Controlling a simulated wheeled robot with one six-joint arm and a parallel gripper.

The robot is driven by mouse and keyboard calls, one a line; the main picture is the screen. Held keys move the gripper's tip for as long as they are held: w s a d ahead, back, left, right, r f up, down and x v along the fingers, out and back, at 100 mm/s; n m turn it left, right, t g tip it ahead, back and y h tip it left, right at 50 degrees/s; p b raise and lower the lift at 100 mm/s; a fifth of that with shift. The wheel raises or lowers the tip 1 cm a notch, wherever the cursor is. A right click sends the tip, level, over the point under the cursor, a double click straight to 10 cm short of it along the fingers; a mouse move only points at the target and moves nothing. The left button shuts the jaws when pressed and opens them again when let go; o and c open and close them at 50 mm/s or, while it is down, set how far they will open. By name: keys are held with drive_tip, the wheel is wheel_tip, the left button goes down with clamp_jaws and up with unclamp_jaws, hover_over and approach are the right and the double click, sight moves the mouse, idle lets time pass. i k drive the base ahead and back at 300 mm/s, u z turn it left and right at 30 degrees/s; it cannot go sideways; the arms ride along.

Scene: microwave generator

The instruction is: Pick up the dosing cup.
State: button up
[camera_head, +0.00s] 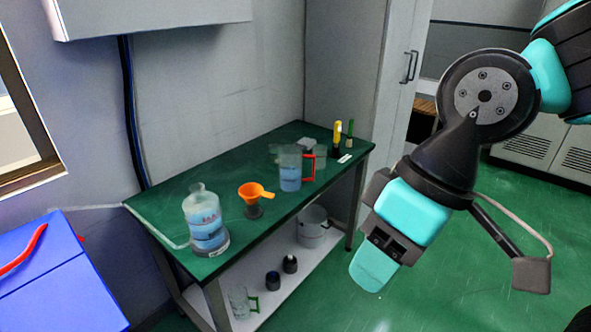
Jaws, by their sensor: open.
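A clear jug with a red handle (290,172), holding blue liquid, stands upright on the green tabletop (160,205). A smaller clear jug with a green handle (239,302) stands on the lower white shelf. I cannot tell for sure which vessel is the dosing cup; small clear vessels (319,156) behind the red-handled jug are also possible. My gripper (374,266) hangs open and empty, pointing down, right of the table in the picture and apart from all the vessels. Its far finger is hidden.
A large bottle of blue liquid (206,222) and an orange funnel (255,191) on a dark base stand on the tabletop. Yellow and green tools (338,136) stand at its far corner. Green floor is free at the right.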

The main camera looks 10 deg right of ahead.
sight(273, 156)
drive_tip(key=z, duration=0.3)
drive_tip(key=k, duration=0.35)
drive_tip(key=z, duration=1.1)
drive_tip(key=i, duration=1.7)
drive_tip(key=u, duration=0.65)
drive_tip(key=i, duration=0.85)
drive_tip(key=u, duration=1.35)
drive_tip(key=i, duration=0.75)
drive_tip(key=u, duration=0.65)
